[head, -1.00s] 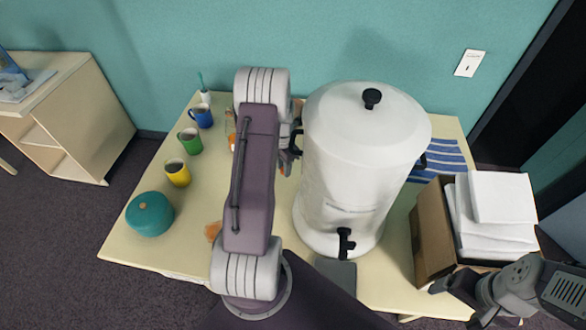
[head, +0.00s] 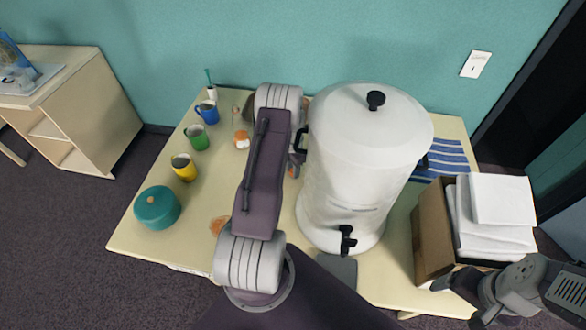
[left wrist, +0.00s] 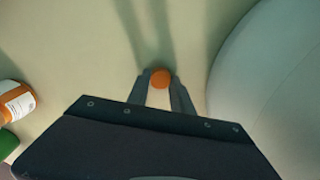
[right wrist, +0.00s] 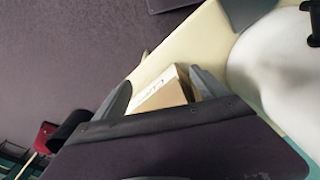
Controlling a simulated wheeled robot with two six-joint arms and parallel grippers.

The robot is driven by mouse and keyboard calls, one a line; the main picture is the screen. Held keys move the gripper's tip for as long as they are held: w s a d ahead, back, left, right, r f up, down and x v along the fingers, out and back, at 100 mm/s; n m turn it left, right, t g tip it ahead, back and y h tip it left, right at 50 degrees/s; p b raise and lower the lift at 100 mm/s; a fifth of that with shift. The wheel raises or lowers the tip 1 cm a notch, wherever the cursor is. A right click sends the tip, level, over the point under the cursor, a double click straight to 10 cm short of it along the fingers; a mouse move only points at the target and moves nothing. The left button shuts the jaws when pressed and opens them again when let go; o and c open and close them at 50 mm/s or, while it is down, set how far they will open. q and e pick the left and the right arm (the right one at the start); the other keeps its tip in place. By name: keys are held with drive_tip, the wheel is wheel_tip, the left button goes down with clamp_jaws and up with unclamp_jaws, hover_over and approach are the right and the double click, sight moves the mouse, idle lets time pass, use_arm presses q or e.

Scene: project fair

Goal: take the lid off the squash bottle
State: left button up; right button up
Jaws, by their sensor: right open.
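The squash bottle (head: 241,138), with orange contents and a white label, stands on the table left of my left arm. It also shows at the left edge of the left wrist view (left wrist: 16,102), its top cut off there. An orange round lid (left wrist: 161,78) sits between the fingertips of my left gripper (left wrist: 161,84), which looks shut on it, apart from the bottle. In the head view my left gripper (head: 294,168) is mostly hidden behind my arm. My right gripper (right wrist: 164,90) is open and empty, near the cardboard box.
A large white urn (head: 352,165) stands close right of my left gripper. Blue (head: 208,113), green (head: 197,138) and yellow (head: 184,168) mugs and a teal pot (head: 157,208) stand on the left. The cardboard box (head: 431,235) holds white packs (head: 497,215).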

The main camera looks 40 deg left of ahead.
use_arm(q)
drive_tip(key=o, duration=0.4)
drive_tip(key=shift+r, duration=0.1)
wheel_tip(320, 180, up, 12)
drive_tip(key=shift+r+b, duration=0.1)
drive_tip(key=shift+b, duration=1.15)
